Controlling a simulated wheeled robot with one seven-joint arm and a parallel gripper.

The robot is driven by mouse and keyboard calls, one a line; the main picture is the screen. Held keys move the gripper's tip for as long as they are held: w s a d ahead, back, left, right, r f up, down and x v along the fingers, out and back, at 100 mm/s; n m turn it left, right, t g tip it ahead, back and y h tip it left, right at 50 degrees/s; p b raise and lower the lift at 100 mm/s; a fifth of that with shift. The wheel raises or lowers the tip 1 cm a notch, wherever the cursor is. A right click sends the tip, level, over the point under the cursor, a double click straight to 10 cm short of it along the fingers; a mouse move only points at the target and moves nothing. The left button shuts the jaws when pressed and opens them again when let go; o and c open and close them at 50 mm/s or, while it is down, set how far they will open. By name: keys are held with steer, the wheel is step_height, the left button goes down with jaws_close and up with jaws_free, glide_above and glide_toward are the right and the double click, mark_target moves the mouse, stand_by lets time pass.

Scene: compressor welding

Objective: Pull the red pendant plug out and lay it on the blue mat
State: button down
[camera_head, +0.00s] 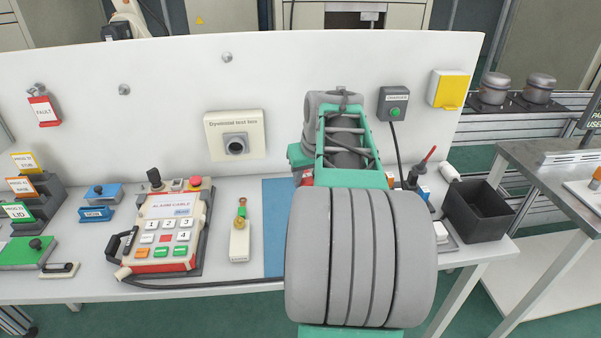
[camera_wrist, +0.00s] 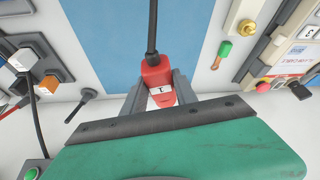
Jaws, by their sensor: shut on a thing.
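The red plug (camera_wrist: 157,80), with a white label, is between the fingers of my gripper (camera_wrist: 158,88) in the wrist view, which is shut on it. A black cable runs from its far end. The blue mat (camera_wrist: 95,40) lies behind the plug in that view, and the plug overlaps its near edge. I cannot tell how high the plug is above the mat. In the head view only the mat's left strip (camera_head: 275,235) shows. The pendant (camera_head: 168,232) lies left of the mat.
A white-plated socket (camera_head: 235,137) on the back panel looks empty. A green-button box (camera_head: 395,103) and black bin (camera_head: 477,210) are at the right.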

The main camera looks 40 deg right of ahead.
steer(key=shift+s, duration=0.1)
steer(key=shift+f+b, duration=0.35)
steer(key=shift+f, duration=0.05)
step_height(320, 180, down, 8)
steer(key=b, duration=0.6)
steer(key=shift+f, duration=0.15)
steer(key=shift+f+b, duration=0.95)
steer(key=shift+f, duration=0.5)
steer(key=c, duration=0.9)
jaws_free()
steer(key=p+v, duration=0.1)
steer(key=v, duration=0.7)
steer(key=shift+f, duration=0.1)
